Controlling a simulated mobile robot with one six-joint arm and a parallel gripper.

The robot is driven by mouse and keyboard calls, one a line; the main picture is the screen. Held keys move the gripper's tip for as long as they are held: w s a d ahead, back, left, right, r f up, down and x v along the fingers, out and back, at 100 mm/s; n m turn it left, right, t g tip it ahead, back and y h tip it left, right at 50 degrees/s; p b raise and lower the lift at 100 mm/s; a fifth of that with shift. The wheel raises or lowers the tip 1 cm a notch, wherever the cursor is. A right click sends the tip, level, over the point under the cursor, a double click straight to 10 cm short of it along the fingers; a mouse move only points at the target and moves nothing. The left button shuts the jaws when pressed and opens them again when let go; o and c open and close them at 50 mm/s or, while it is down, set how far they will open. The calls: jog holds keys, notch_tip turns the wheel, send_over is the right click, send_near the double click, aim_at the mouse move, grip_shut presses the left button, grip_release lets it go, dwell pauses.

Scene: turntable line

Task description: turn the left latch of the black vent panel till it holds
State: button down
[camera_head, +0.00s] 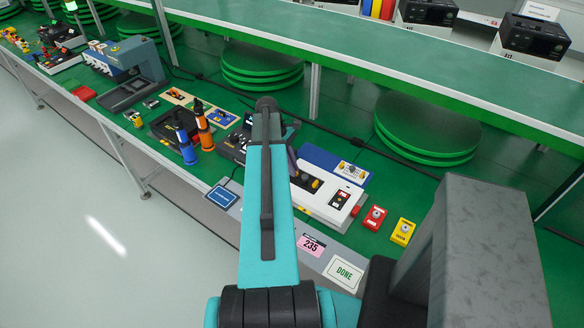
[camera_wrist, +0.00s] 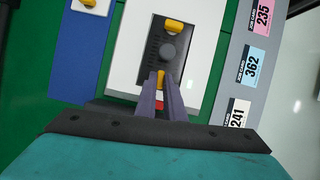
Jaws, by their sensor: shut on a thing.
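In the head view my arm hides the left latch and most of the gripper.
A blue panel (camera_head: 325,160) stands beside the housing. Red (camera_head: 375,217) and yellow (camera_head: 403,231) button boxes are to its right. Orange (camera_head: 204,132) and blue (camera_head: 186,146) upright tools stand left of my arm. Number cards (camera_wrist: 257,60) line the bench's front edge.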

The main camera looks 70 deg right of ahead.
jog(key=shift+m, duration=0.3)
jog(key=c, duration=1.8)
grip_release()
jog(key=shift+c, duration=0.2)
jog(key=shift+d+r, duration=0.1)
jog(key=b+v, duration=0.3)
jog(key=v, duration=1)
jog(key=shift+r, duration=0.3)
